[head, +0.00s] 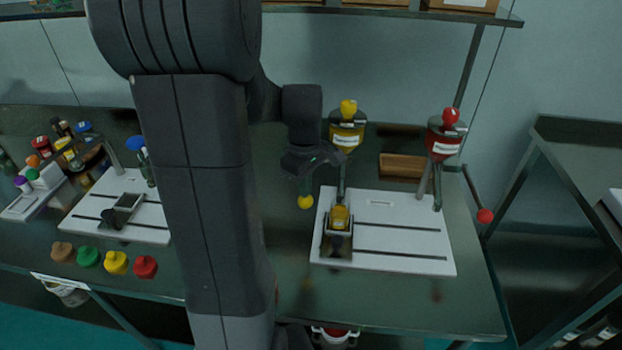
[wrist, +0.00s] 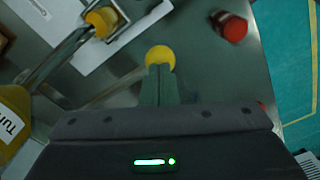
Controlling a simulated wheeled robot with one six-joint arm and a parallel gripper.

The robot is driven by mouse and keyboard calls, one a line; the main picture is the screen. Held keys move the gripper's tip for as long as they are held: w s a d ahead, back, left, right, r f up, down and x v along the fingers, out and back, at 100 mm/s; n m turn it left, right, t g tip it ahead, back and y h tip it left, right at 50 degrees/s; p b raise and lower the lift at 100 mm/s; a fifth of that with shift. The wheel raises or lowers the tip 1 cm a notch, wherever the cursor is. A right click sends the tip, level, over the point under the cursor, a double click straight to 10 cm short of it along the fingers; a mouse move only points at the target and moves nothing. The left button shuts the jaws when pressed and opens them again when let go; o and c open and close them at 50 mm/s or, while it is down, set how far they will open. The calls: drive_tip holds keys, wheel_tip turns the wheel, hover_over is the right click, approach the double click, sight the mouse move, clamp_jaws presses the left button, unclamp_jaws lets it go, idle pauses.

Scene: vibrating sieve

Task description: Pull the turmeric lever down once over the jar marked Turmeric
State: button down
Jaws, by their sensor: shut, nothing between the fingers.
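The yellow turmeric dispenser (head: 346,137) stands on a post at the back of the white board. Its lever ends in a yellow ball (head: 305,202), left of the post; the ball also shows in the wrist view (wrist: 160,57). A yellow jar (head: 340,217) sits in a dark holder on the board under the dispenser; it shows at upper left in the wrist view (wrist: 100,22). Its label is too small to read. My gripper (wrist: 161,72) is shut and empty, its fingertips right by the ball. Whether they touch it, I cannot tell.
A red dispenser (head: 444,139) with a red-balled lever (head: 484,215) stands to the right. Coloured lids (head: 116,262) and a second white board (head: 76,223) lie left of my arm. A shelf (head: 400,12) runs above. The bench front right is clear.

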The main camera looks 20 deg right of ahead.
sight(306, 200)
drive_tip(key=shift+f+b, duration=1.65)
drive_tip(key=shift+f, duration=0.8)
wheel_tip(306, 200, up, 10)
drive_tip(key=p, duration=0.8)
drive_tip(key=shift+f, duration=0.25)
